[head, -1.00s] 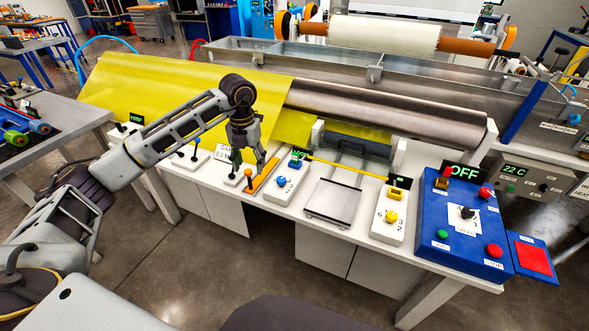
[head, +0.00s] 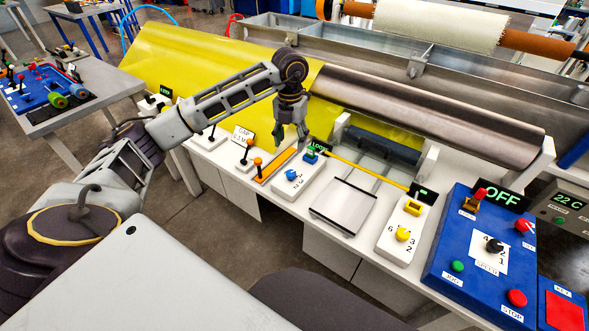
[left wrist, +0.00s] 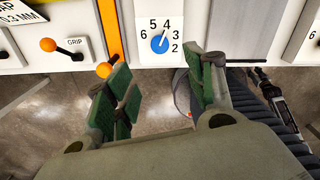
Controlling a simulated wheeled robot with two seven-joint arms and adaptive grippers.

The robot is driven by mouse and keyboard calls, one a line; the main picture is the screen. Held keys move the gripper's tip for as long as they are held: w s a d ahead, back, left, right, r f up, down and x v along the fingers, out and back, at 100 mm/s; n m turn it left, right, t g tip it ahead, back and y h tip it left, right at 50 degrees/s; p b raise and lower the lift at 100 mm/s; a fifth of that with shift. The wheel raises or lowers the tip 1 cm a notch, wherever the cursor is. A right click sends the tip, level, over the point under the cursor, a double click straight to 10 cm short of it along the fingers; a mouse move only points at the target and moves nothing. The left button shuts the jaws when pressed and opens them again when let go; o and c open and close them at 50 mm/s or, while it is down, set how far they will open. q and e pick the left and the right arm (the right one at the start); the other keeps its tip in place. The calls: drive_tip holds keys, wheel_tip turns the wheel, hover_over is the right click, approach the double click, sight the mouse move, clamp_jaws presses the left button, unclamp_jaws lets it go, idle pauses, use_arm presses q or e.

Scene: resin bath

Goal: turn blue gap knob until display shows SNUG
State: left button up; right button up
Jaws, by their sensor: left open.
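The blue gap knob (head: 291,175) sits on a white numbered panel, left of centre in the head view. In the left wrist view the knob (left wrist: 159,44) shows its white pointer line aimed near the 4. A small display (head: 321,146) behind it is partly hidden now; its green text looks like LOOSE. My left gripper (head: 292,141) is open and empty, above and behind the knob in the head view. Its green-padded fingers (left wrist: 160,88) are apart in the left wrist view, with the knob ahead of them and not between them. My right gripper is not in view.
Orange-tipped levers (head: 257,162) and an orange strip (head: 277,165) lie just left of the knob panel. A metal plate (head: 343,205), a yellow-knob panel (head: 405,225) and a blue control box (head: 470,262) lie right. The yellow sheet and metal roller (head: 430,110) stand behind.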

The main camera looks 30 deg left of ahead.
sight(291, 173)
use_arm(q)
drive_tip(key=shift+f, duration=0.1)
drive_tip(key=shift+f+b, duration=0.35)
drive_tip(key=shift+f, duration=6.45)
drive_tip(key=c, duration=1)
